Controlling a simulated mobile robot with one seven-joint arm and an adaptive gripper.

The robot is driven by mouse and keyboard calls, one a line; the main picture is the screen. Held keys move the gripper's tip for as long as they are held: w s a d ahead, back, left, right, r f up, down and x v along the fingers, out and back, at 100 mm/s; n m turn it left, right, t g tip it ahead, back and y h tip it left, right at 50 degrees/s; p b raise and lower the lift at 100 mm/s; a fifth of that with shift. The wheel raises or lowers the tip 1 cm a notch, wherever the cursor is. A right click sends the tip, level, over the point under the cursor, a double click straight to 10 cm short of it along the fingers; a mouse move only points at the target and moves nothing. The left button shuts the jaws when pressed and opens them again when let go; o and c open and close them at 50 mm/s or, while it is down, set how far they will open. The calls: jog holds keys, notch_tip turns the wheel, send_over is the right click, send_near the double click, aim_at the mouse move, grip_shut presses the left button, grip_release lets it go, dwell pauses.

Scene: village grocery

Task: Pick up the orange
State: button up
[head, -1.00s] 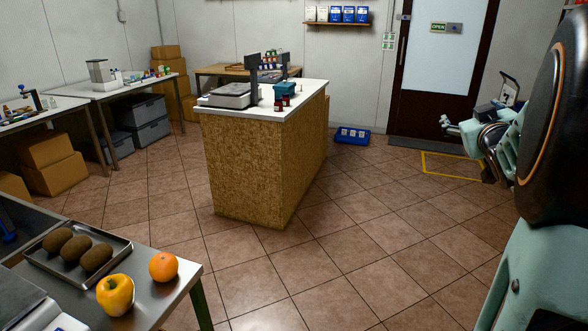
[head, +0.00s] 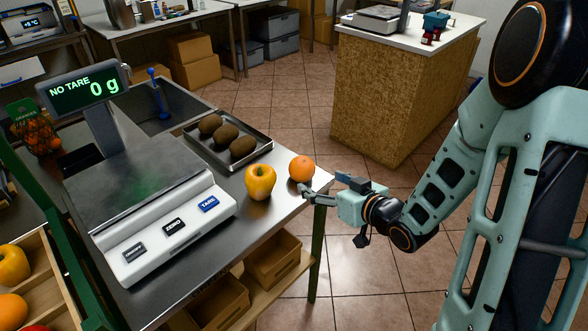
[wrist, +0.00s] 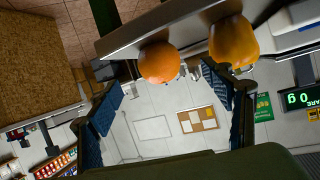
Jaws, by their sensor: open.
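The orange (head: 301,169) sits on the steel table near its right corner, beside a yellow pepper (head: 261,182). My gripper (head: 308,191) comes in from the right at table height, with its fingertips close to the orange's near side. In the wrist view the orange (wrist: 158,62) appears between the two open fingers (wrist: 170,92), toward their far ends. The pepper (wrist: 233,42) is beside it, near one finger. I cannot tell whether a finger touches the orange. The jaws hold nothing.
A scale (head: 150,200) reading 0 g stands left on the table. A tray (head: 262,152) of several brown kiwis lies behind the pepper. A wooden crate of fruit (head: 50,290) is at the lower left. Open floor lies right of the table.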

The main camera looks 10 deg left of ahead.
aim_at(309, 173)
jog(key=x, duration=0.3)
jog(key=shift+w+a+f, duration=0.1)
jog(key=shift+w+f, duration=0.1)
jog(key=shift+w, duration=0.15)
jog(key=shift+r+x, duration=0.2)
jog(key=shift+x, duration=2.55)
jog(key=shift+w, duration=0.1)
jog(key=shift+c, duration=0.3)
jog(key=c, duration=1.2)
jog(key=shift+c, duration=0.6)
jog(key=shift+r, duration=0.15)
